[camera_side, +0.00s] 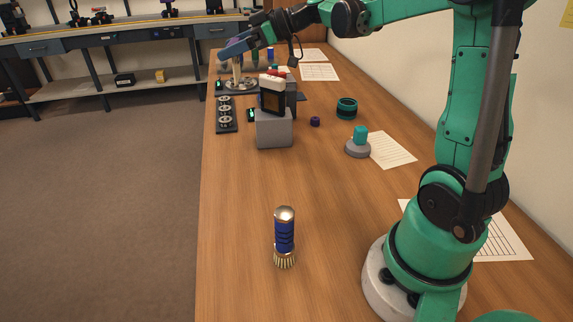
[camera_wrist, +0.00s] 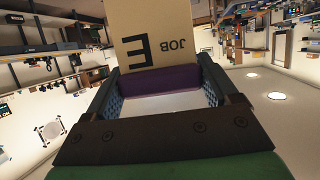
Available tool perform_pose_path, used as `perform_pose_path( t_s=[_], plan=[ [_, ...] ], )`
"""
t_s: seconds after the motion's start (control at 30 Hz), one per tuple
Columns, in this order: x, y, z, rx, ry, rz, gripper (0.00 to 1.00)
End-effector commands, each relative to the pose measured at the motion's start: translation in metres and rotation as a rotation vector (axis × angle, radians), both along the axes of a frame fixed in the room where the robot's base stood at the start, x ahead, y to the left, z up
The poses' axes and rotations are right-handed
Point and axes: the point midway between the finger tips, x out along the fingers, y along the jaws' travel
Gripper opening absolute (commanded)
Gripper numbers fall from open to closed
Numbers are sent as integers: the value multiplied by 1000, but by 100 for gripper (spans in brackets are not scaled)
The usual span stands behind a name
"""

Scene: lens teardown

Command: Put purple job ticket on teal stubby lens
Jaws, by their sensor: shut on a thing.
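The purple job ticket (camera_wrist: 160,79) is in the wrist view, a beige card with upside-down "JOB" and "E" lettering and a purple base. My gripper (camera_wrist: 162,88) is shut on the purple base, one finger on each side. In the side view my gripper (camera_side: 232,50) is raised over the far end of the bench; the ticket is hard to make out there. A short, wide dark cylinder with teal bands (camera_side: 347,108), which looks like the teal stubby lens, stands upright on the bench, well to the right of my gripper and nearer the camera.
A grey block (camera_side: 273,128) carries a dark device with a red-and-white top. A black tray with round wells (camera_side: 226,114) lies left of it. The front-left bench is mostly clear.

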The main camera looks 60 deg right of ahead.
Motion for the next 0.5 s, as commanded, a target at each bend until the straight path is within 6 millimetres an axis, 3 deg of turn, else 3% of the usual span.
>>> perform_pose_path(
  t_s=[0.23, 0.4, 0.5],
  plan=[
    [-5, -136, 4, -1, -1, -532, 31],
    [-36, -231, 18, -2, -1, -900, 31],
    [-59, -275, 28, -3, -1, -1075, 31]
  ],
)
